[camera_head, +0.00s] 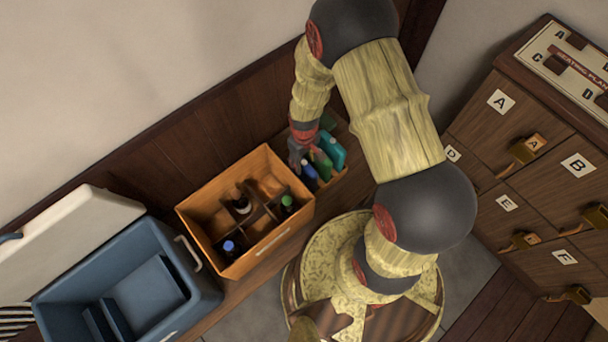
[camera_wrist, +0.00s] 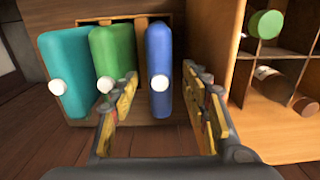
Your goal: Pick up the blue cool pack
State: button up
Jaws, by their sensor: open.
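The blue cool pack (camera_wrist: 159,62) stands upright in a small wooden rack, with its white cap facing the wrist camera. It also shows in the head view (camera_head: 309,177), partly covered by my gripper. My gripper (camera_wrist: 160,95) is open, with one finger on each side of the blue pack's line in the wrist view. I cannot tell whether the fingers touch it. A green pack (camera_wrist: 112,55) stands just left of the blue one, and a teal pack (camera_wrist: 68,70) stands further left. The left finger lies close to the green pack's cap.
An orange divided crate (camera_head: 190,212) with several bottles stands beside the rack, close to my right finger in the wrist view. A blue cooler box (camera_head: 206,290) stands further left, its white lid (camera_head: 95,225) raised. A lettered drawer cabinet (camera_head: 520,185) stands at the right.

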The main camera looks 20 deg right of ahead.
aim_at(304, 174)
notch_tip(304, 174, down, 6)
jog(key=shift+f+b, duration=0.2)
jog(key=shift+b, duration=1)
jog(key=shift+c, duration=1)
grip_shut()
jog(key=shift+r, duration=0.1)
